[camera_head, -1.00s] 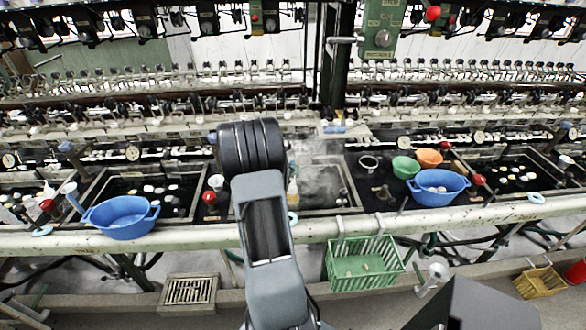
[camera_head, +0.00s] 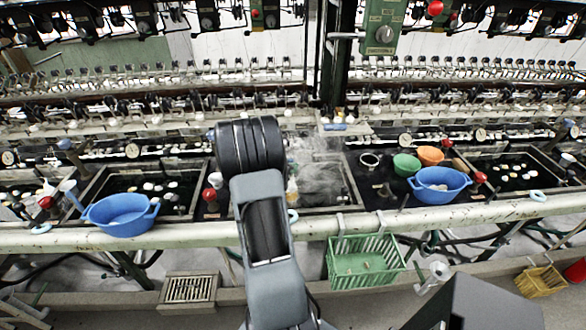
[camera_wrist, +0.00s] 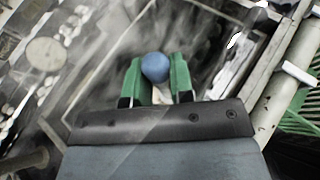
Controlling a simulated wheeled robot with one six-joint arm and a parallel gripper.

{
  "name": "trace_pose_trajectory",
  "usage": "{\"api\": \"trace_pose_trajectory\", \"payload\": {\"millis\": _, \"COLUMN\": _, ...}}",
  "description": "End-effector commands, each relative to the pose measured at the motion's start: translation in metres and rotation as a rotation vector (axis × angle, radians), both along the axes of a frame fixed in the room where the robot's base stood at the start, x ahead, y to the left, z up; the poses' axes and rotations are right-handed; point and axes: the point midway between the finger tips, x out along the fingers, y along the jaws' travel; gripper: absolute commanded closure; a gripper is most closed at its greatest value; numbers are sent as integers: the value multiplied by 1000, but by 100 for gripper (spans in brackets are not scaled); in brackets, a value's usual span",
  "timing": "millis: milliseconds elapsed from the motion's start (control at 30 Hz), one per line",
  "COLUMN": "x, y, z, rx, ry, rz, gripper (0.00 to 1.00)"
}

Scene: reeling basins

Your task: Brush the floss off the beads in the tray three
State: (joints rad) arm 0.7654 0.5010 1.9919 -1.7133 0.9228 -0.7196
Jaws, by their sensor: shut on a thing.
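My gripper (camera_wrist: 156,80) shows in the wrist view with green fingers shut on a blue round-ended tool (camera_wrist: 155,67). It may be the brush; its far end is hidden. In the head view my own arm hides the gripper. The gripper is over the steaming middle basin (camera_head: 345,204). Steam blurs what lies in this basin, so I cannot make out beads or floss there. The left basin (camera_head: 98,184) and right basin hold several pale, oval bead-like pieces (camera_head: 518,170). I cannot tell which basin is tray three.
A blue bowl (camera_head: 120,222) stands at the left on the front ledge. Another blue bowl (camera_head: 440,193), a green bowl (camera_head: 406,164) and an orange bowl (camera_head: 430,154) stand right of the middle basin. A green basket (camera_head: 362,267) hangs on the front rail (camera_head: 200,236).

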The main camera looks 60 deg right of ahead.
Motion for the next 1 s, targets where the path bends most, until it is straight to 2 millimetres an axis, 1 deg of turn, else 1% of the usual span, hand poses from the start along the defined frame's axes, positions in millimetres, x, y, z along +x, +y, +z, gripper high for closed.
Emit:
{"api": "trace_pose_trajectory", "payload": {"millis": 133, "x": -1, "y": 11, "z": -1, "rx": -1, "ry": -1, "rz": 2, "gripper": 100}}
{"api": "trace_pose_trajectory", "payload": {"millis": 267, "x": -10, "y": 15, "z": -1, "rx": -1, "ry": -1, "rz": 0, "gripper": 100}}
{"api": "trace_pose_trajectory", "payload": {"millis": 367, "x": -18, "y": 13, "z": -1, "rx": -1, "ry": -1, "rz": -2, "gripper": 100}}
{"api": "trace_pose_trajectory", "payload": {"millis": 467, "x": -21, "y": 6, "z": -2, "rx": -1, "ry": 0, "rz": -1, "gripper": 100}}
{"api": "trace_pose_trajectory", "payload": {"millis": 600, "x": -19, "y": -4, "z": -1, "rx": -1, "ry": -1, "rz": 0, "gripper": 100}}
{"api": "trace_pose_trajectory", "payload": {"millis": 700, "x": -11, "y": -8, "z": 0, "rx": 0, "ry": 0, "rz": 0, "gripper": 100}}
{"api": "trace_pose_trajectory", "payload": {"millis": 833, "x": -2, "y": -5, "z": 1, "rx": 0, "ry": -1, "rz": 2, "gripper": 100}}
{"api": "trace_pose_trajectory", "payload": {"millis": 900, "x": -4, "y": -5, "z": 10, "rx": 0, "ry": -1, "rz": 0, "gripper": 100}}
{"api": "trace_pose_trajectory", "payload": {"millis": 1000, "x": -4, "y": -4, "z": 18, "rx": 0, "ry": 0, "rz": 0, "gripper": 100}}
